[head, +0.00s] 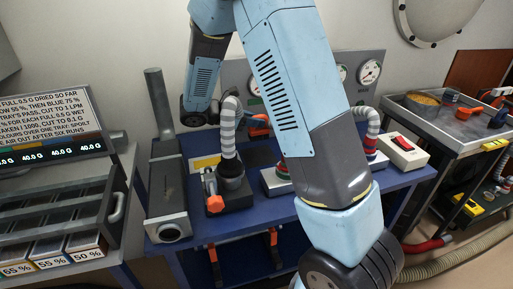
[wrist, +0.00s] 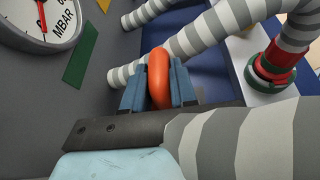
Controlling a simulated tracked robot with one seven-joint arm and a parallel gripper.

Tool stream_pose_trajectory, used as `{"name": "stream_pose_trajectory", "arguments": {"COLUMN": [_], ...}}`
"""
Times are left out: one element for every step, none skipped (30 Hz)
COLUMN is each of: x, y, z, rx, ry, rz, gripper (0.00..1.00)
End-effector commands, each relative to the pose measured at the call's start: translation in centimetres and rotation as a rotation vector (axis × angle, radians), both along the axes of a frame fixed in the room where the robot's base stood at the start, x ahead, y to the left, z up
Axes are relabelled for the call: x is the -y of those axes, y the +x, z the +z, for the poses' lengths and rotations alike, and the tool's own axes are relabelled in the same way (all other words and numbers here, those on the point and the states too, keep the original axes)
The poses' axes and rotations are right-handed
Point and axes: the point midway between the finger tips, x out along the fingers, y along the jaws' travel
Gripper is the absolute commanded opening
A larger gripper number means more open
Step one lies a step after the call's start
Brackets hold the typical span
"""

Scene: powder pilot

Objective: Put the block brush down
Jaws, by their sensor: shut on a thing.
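My gripper shows in the wrist view (wrist: 158,92), its blue jaws closed on both sides of a rounded orange thing. This held thing is the block brush (wrist: 159,72) as far as I can tell; its bristles are hidden. In the head view, my arm bends over the blue bench (head: 290,212) and its wrist hangs at the bench's back left. My fingertips are hidden in that view. I cannot tell whether the brush touches anything.
Striped hoses run close around my gripper. A gauge (wrist: 45,20) is at upper left in the wrist view. On the bench stand an orange-handled valve (head: 213,190), a grey tube unit (head: 168,200) and a red-switch box (head: 403,152). A tray table (head: 450,130) is at right.

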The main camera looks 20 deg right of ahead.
Motion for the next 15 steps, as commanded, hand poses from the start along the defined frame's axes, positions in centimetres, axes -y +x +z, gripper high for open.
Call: {"name": "stream_pose_trajectory", "arguments": {"x": [0.0,0.0,0.0,0.0,0.0,0.0,0.0,0.0,0.0,0.0,0.0,0.0,0.0,0.0,0.0], "y": [0.0,0.0,0.0,0.0,0.0,0.0,0.0,0.0,0.0,0.0,0.0,0.0,0.0,0.0,0.0], "z": [-1.0,-1.6,-2.2,-2.6,-3.0,-3.4,-3.6,-3.8,-4.0,-4.1,-4.3,-4.6,-4.8,-5.1,-5.6], "rx": [-0.003,-0.004,-0.004,-0.003,-0.003,-0.003,-0.002,-0.001,0.000,0.000,0.000,-0.001,-0.002,-0.002,-0.002], "ry": [-0.001,-0.001,-0.001,-0.002,-0.002,-0.001,-0.001,0.000,0.000,0.000,0.000,0.000,0.000,-0.001,-0.001], "rz": [0.000,0.001,0.001,0.001,0.001,0.001,0.001,0.001,0.001,0.001,0.001,0.000,0.001,0.001,0.001], "gripper": [0.00,0.00,0.00,0.00,0.00,0.00,0.00,0.00,0.00,0.00,0.00,0.00,0.00,0.00,0.00]}}
